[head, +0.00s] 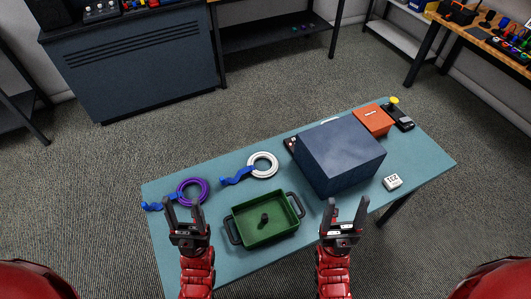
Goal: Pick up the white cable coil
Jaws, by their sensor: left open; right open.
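The white cable coil (264,159) lies on the blue-grey table, with a blue strap (237,176) reaching out to its left. My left gripper (182,213) is open and empty, in front of the purple coil and to the lower left of the white coil. My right gripper (345,213) is open and empty near the table's front edge, to the lower right of the white coil. Neither gripper touches the white coil.
A purple coil (203,188) with a blue strap lies at left. A green tray (285,213) with a dark object inside stands between my grippers. A large dark blue box (340,155), orange box (373,119), joystick device (395,108) and small white clock (392,182) occupy the right side.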

